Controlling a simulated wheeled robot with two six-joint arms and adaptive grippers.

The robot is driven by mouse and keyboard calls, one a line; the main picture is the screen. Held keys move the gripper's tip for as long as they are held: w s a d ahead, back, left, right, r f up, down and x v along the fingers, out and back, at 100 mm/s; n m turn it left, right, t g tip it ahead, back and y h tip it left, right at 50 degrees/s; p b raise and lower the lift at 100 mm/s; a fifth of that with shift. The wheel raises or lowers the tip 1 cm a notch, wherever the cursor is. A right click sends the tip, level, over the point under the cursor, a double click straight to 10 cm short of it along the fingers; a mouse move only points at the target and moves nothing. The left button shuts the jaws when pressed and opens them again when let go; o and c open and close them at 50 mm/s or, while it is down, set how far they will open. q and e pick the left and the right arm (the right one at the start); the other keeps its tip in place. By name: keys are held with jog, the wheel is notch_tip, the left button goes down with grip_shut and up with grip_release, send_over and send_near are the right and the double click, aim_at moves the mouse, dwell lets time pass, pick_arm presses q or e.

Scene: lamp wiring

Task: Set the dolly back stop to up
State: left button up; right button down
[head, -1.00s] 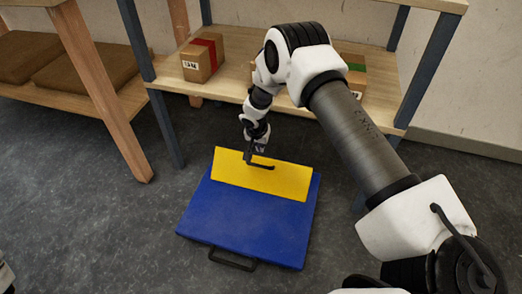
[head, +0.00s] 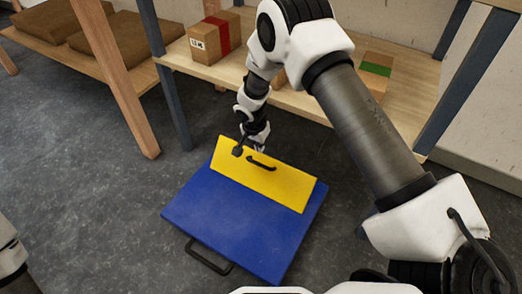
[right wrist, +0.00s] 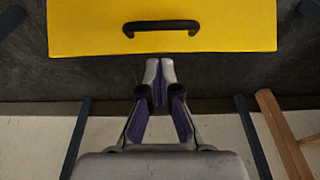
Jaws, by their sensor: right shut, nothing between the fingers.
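The dolly is a blue deck (head: 245,225) on the floor, with a black pull handle (head: 207,258) at its near edge. Its yellow back stop (head: 265,183) is at the far end and carries a small black handle (head: 261,163). I cannot tell its exact tilt. The back stop (right wrist: 210,42) and its handle (right wrist: 160,27) also face the right wrist view. My right gripper (head: 259,150) is at the back stop's far edge, partly hidden by the arm. In the right wrist view, its fingertips (right wrist: 160,66) are together and empty, just off the panel's edge. My left gripper is out of view.
A wooden shelf (head: 405,115) with blue-grey legs stands behind the dolly. It holds a red-banded box (head: 213,38) and a green-banded box (head: 377,70). Another low shelf (head: 95,62) with brown pads is at the far left. The floor (head: 95,200) left of the dolly is clear.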

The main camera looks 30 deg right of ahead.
aim_at(259, 163)
jog(key=b+x, duration=0.3)
jog(key=x, duration=0.5)
jog(key=shift+f, duration=0.15)
jog(key=shift+d, duration=0.1)
jog(key=shift+s+a+r, duration=0.2)
jog(key=shift+a+r, duration=0.1)
jog(key=shift+a, duration=0.15)
jog(key=shift+s+a+r, duration=0.2)
jog(key=shift+s+a, duration=0.15)
jog(key=shift+a, duration=0.25)
jog(key=s+a+b, duration=0.2)
jog(key=s+a, duration=0.1)
jog(key=a, duration=0.3)
jog(key=shift+s+f, duration=0.2)
jog(key=shift+s, duration=0.1)
